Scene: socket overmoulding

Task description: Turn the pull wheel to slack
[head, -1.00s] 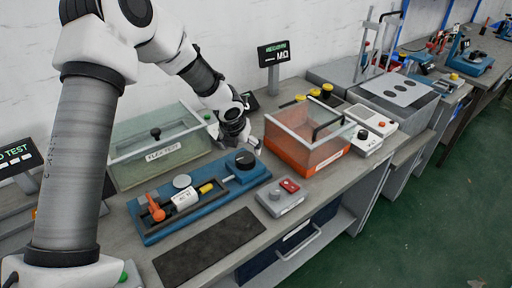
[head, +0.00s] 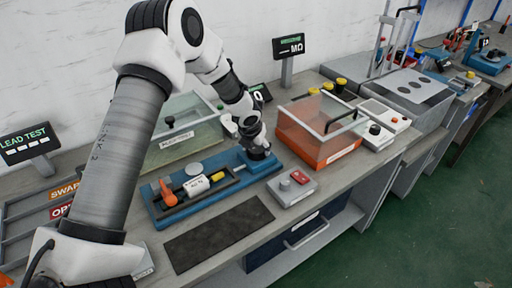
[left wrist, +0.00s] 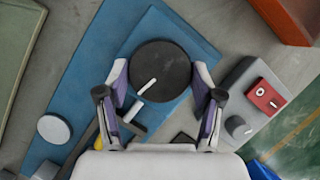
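The pull wheel is a round black knob (left wrist: 163,66) with a short white mark, at the right end of the blue fixture (head: 160,217). In the left wrist view the white mark slants toward the lower left, close to another white line on the fixture. My left gripper (left wrist: 160,78) is over the wheel, its fingers spread on either side of the rim. I cannot tell whether they touch it. In the head view my left gripper (head: 257,152) hides most of the wheel. My right gripper is not in view.
The fixture also bears an orange clamp (head: 168,193) and a white block (head: 196,185). A grey box with a red switch (head: 292,188) stands to the right. An orange clear-walled bin (head: 320,135) and a glass tank (head: 180,147) stand nearby. A dark mat (head: 220,233) lies in front.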

